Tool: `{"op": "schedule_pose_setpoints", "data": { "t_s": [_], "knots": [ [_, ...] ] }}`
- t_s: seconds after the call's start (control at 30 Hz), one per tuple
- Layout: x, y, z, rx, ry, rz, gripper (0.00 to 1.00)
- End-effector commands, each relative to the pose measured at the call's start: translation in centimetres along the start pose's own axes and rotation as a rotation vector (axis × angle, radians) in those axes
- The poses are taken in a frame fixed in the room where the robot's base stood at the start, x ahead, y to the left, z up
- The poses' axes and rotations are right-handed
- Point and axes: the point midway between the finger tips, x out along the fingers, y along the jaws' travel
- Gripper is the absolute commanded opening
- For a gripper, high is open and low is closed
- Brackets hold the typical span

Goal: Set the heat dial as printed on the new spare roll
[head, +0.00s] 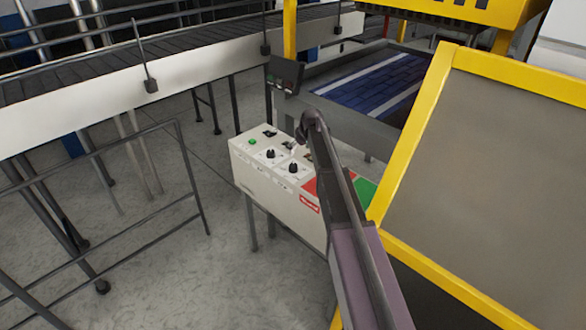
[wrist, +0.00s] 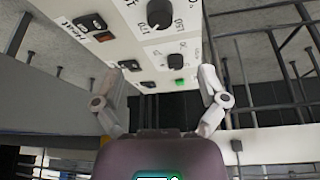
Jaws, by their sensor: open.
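A pale control box (head: 262,182) has two black dials on its top, a near dial (head: 292,168) and a farther dial (head: 270,154). The wrist view shows a large dial (wrist: 160,13) at the top and another dial (wrist: 178,61) below it, with handwritten-looking marks around them. I cannot tell which one is the heat dial. My gripper (wrist: 168,75) is open and empty, its fingers spread below the panel in the wrist view. In the head view, my arm reaches over the box and partly hides its right side. I cannot make out a spare roll.
A green button (head: 252,142) and dark rocker switches (wrist: 89,23) share the panel. A yellow-framed guard (head: 420,125) stands close on the right. A conveyor (head: 180,65) runs behind, and a dark railing (head: 95,145) stands left. Bare floor lies between railing and box.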

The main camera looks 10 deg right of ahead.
Motion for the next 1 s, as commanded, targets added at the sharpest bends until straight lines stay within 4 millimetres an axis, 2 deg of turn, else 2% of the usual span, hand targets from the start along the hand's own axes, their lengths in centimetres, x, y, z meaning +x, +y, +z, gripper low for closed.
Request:
{"op": "schedule_pose_setpoints", "data": {
  "t_s": [0.03,1.0],
  "knots": [
    [0.7,0.0,0.1,0.0,0.0,0.0,0.92],
    [8.8,-0.1,0.1,-0.002,0.0,0.0,0.92]
  ]
}}
